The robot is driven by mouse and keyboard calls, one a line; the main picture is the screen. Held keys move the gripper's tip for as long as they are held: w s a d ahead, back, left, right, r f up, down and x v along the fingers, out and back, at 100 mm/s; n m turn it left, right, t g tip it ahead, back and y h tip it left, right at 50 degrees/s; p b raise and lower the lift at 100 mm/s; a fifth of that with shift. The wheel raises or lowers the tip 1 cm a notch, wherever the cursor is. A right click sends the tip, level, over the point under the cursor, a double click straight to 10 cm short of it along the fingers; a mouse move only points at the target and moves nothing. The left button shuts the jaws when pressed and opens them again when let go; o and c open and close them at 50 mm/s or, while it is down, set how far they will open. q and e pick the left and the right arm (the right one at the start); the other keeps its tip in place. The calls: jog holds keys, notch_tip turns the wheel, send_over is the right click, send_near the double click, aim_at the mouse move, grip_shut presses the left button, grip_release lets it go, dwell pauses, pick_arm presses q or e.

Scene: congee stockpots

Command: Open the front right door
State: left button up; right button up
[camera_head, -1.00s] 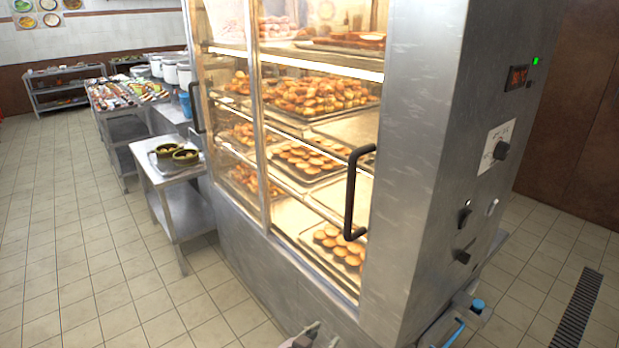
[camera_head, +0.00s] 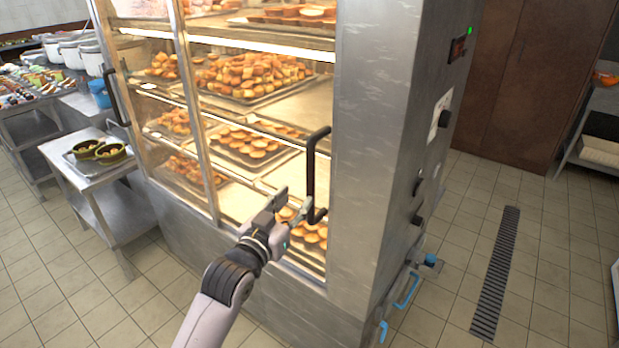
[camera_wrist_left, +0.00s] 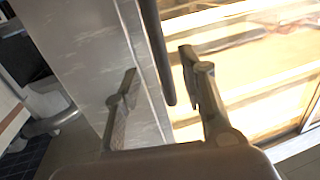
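The front right door of the steel warming cabinet is a glass panel (camera_head: 240,112). It looks shut. Its dark vertical bar handle (camera_head: 311,175) is on the door's right side. My left gripper (camera_head: 294,197) is open just in front of the lower part of this handle. In the left wrist view the handle (camera_wrist_left: 155,48) comes down between the two spread fingers (camera_wrist_left: 160,92), and I see no finger clearly touching it. My right gripper is not in view.
Trays of baked goods (camera_head: 250,145) sit on lit shelves behind the glass. A small steel table (camera_head: 78,150) with two green bowls stands left of the cabinet. The tiled floor is open in front and to the right, where a drain grate (camera_head: 495,275) runs.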

aim_at(309, 184)
pick_arm(q)
jog(key=p+x, duration=0.1)
jog(key=x, duration=0.8)
jog(key=shift+s, duration=0.1)
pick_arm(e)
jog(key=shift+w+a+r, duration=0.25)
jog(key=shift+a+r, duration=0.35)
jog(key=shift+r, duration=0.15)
pick_arm(q)
jog(key=shift+c, duration=0.2)
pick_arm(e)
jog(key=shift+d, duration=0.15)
pick_arm(q)
jog(key=shift+c, duration=0.7)
grip_shut()
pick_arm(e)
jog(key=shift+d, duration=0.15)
